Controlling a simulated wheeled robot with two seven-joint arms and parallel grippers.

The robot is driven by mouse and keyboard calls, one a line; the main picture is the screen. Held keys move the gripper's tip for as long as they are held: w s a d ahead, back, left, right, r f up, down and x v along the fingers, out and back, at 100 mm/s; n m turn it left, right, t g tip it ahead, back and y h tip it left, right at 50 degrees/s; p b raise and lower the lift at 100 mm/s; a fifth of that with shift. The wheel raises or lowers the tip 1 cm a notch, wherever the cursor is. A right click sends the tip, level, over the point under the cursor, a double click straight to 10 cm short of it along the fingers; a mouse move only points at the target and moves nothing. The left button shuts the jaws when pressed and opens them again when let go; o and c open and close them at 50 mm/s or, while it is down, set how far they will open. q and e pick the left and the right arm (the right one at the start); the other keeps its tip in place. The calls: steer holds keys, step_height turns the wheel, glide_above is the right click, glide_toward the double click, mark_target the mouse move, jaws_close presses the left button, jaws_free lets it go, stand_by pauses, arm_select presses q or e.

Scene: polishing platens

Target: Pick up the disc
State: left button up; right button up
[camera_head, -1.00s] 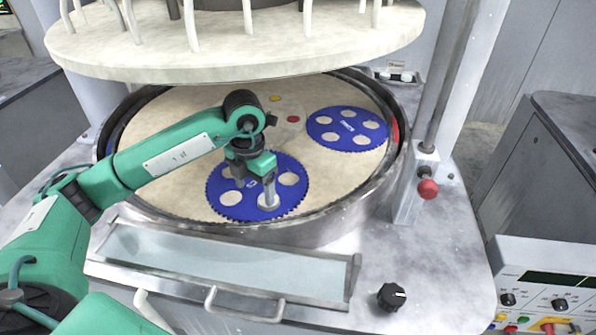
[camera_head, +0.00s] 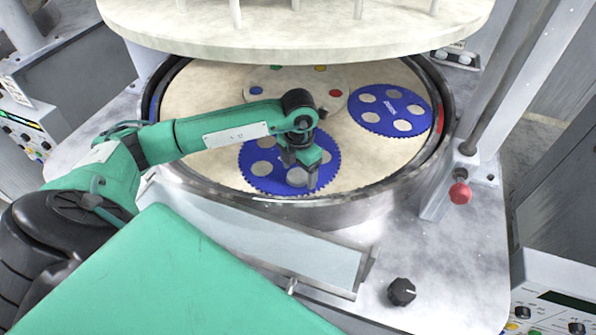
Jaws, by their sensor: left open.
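A blue toothed carrier (camera_head: 258,181) lies flat on the pale platen (camera_head: 215,168) at its near side. Pale grey discs sit in its round openings. One disc (camera_head: 297,178) is at the carrier's near right, directly below my left gripper (camera_head: 301,172). That gripper is open and points down, with its fingers low over this disc and partly hiding it. I cannot tell whether the fingers touch the disc. A second blue carrier (camera_head: 388,108) with several discs lies at the right rear. My right gripper is not in view.
A raised metal rim (camera_head: 352,205) surrounds the platen. A large pale upper plate (camera_head: 300,32) hangs above its rear. Coloured spots show on a pale piece (camera_head: 297,82) behind my arm. A red knob (camera_head: 459,193) and a black dial (camera_head: 401,291) stand at the right.

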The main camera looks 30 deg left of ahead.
arm_select(q)
steer(key=shift+s+f, duration=0.1)
steer(key=shift+f, duration=0.15)
steer(key=shift+s+f, duration=0.1)
steer(key=c, duration=1.1)
